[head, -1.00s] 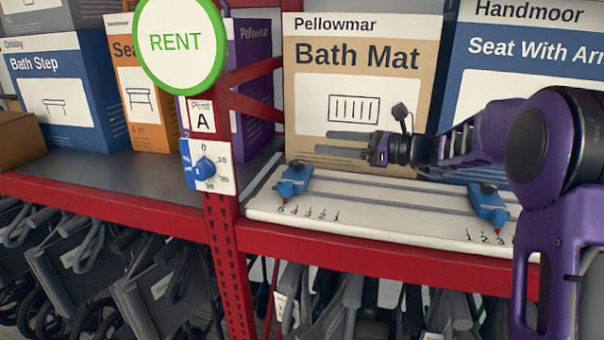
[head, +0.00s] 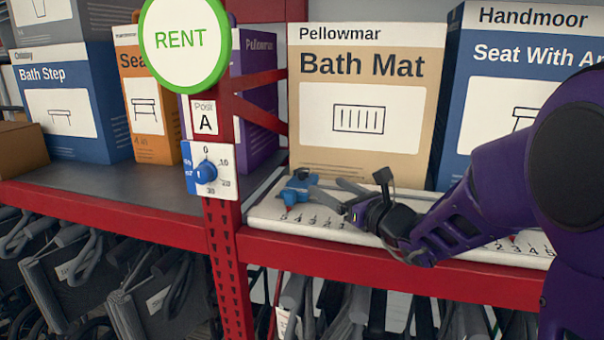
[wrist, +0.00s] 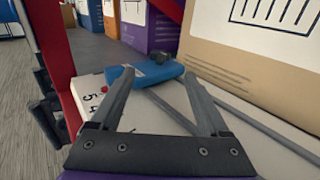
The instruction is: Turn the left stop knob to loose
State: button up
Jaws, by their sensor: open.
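The left stop (head: 295,190) is a blue block with a red pointer at the left end of a white scaled board (head: 268,208). In the wrist view the blue stop (wrist: 146,77) lies ahead of my fingertips, with a dark round knob (wrist: 157,58) at its far side. Which way the knob is set cannot be read. My gripper (head: 325,186) is open, its two grey fingers pointing at the stop from the right. In the wrist view my gripper (wrist: 158,74) has its fingers spread with nothing held; contact with the stop cannot be told.
A red upright with a blue dial (head: 206,172) stands left of the board. A Bath Mat box (head: 362,165) and a blue Seat box (head: 480,165) stand behind it. A red beam (head: 400,264) runs along the front. My arm hides the right stop.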

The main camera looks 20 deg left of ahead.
aim_at(307, 174)
jog(key=x, duration=1.1)
jog(key=shift+w+a, duration=0.15)
grip_shut()
